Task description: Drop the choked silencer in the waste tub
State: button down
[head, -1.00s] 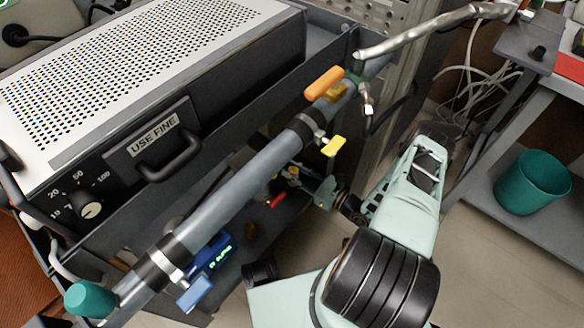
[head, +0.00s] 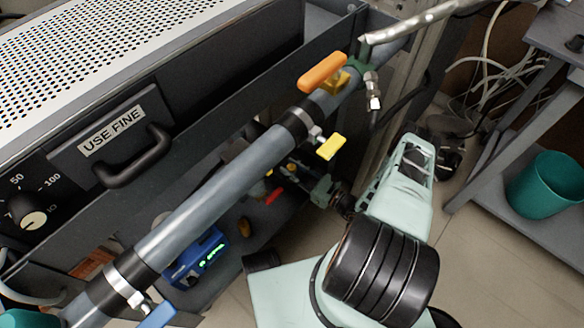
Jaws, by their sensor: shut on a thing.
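My mint-green arm fills the lower middle and reaches away from me. My gripper (head: 451,157) shows only as dark parts beyond the far end of the forearm, over the floor beside the machine. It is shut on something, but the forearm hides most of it. I cannot make out the choked silencer itself. A teal open tub (head: 546,184), which fits the waste tub, stands at the right on a low grey shelf. My gripper is to the left of the tub and apart from it.
A grey pipe (head: 215,198) with an orange handle (head: 323,72) and a yellow tap (head: 331,146) runs along the machine at the left. A blue meter (head: 196,260) sits below it. Loose pale cables (head: 492,75) hang between machine and shelf. Some floor right of my arm is clear.

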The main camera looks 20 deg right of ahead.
jog(key=shift+f, duration=0.1)
jog(key=c, duration=1.6)
grip_release()
